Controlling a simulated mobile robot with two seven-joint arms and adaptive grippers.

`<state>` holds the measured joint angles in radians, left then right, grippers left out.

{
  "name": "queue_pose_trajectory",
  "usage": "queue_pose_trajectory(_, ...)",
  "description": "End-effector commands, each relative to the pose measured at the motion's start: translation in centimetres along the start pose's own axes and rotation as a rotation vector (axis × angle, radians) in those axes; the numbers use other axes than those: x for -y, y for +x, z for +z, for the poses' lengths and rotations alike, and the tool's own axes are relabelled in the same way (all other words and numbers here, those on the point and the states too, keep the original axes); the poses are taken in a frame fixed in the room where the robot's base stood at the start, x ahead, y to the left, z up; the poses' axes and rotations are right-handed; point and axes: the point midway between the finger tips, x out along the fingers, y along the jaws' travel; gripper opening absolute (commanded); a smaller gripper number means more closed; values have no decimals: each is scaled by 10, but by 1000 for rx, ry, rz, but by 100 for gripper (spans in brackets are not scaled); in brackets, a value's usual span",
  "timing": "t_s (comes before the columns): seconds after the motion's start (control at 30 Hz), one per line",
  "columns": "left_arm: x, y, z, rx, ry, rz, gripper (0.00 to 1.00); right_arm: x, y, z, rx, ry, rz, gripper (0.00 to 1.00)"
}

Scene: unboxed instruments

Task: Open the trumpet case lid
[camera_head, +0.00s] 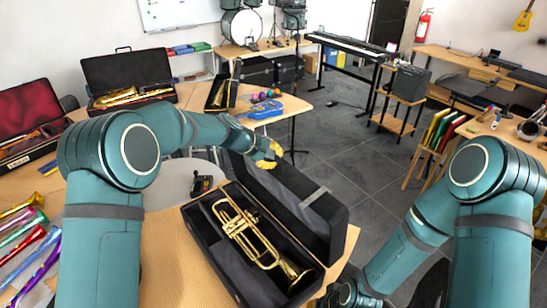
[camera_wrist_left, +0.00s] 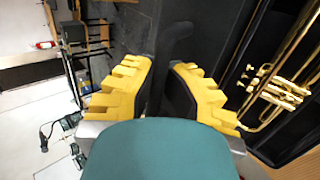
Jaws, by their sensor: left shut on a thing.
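The black trumpet case (camera_head: 205,235) stands on the wooden table at the front. A gold trumpet (camera_head: 250,238) lies inside it and also shows at the right of the left wrist view (camera_wrist_left: 283,88). The case lid (camera_head: 287,190) is raised and stands up steeply along the far right side of the case. My left gripper (camera_head: 268,160), with yellow fingers, is at the lid's upper edge near its far left end. In the left wrist view its fingers (camera_wrist_left: 166,72) are shut around the dark lid edge. My right gripper (camera_head: 330,298) is low at the bottom edge, mostly hidden.
A small dark object (camera_head: 202,185) lies near the case on the left. Other open instrument cases (camera_head: 128,78) stand on the tables behind and to the left, with colourful horns (camera_head: 25,235) at the left edge. Open grey floor (camera_head: 370,165) lies beyond the lid.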

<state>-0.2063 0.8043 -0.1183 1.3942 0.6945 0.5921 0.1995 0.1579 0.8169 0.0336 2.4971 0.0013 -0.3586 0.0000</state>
Motion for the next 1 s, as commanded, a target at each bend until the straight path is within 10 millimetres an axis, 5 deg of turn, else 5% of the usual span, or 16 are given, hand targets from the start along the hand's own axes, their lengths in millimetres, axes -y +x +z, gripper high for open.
queue_pose_trajectory(0.17, -4, -3, -1, -4, 1, 8, 0, 0, 0, 0, 0, 0, 0, 0)
queue_pose_trajectory(0.2, -4, -3, -1, -4, 1, 8, 18, 0, 0, 0, 0, 0, 0, 0)
queue_pose_trajectory(0.27, -4, -2, -1, -4, 1, 7, 40, 0, 0, 0, 0, 0, 0, 0)
queue_pose_trajectory(0.3, -3, -2, -1, -4, 1, 7, 42, 0, 0, 0, 0, 0, 0, 0)
queue_pose_trajectory(0.67, -1, -5, -1, -2, 0, 3, 42, 0, 0, 0, 0, 0, 0, 0)
queue_pose_trajectory(1.0, -2, -65, -1, -4, 0, 6, 42, 0, 0, 0, 0, 0, 0, 0)
